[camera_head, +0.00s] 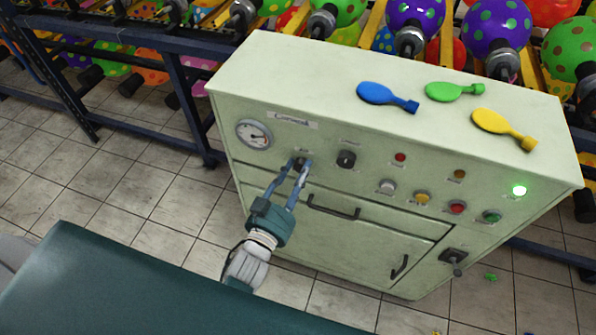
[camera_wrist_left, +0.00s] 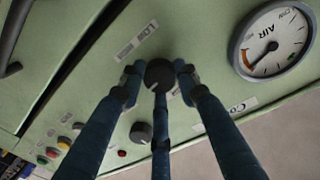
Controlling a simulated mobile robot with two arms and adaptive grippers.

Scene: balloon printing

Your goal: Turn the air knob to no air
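A dark round knob (camera_head: 300,163) sits on the front panel of the pale green machine (camera_head: 480,175), right of the AIR gauge (camera_head: 254,134). My left gripper (camera_head: 299,164) reaches up to this knob from below, its fingers around it. In the left wrist view the knob (camera_wrist_left: 159,73) lies between the fingertips, which look closed on its sides; the fingers partly hide it. The gauge (camera_wrist_left: 272,41) shows there too, its needle toward the lower part of the dial. Which setting the knob points to cannot be read. My right gripper is out of view.
A second dark knob (camera_head: 346,159) is close by on the right. Several coloured buttons (camera_head: 421,197) and a lit green lamp (camera_head: 519,190) are farther right. A drawer handle (camera_head: 333,207) sticks out below.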

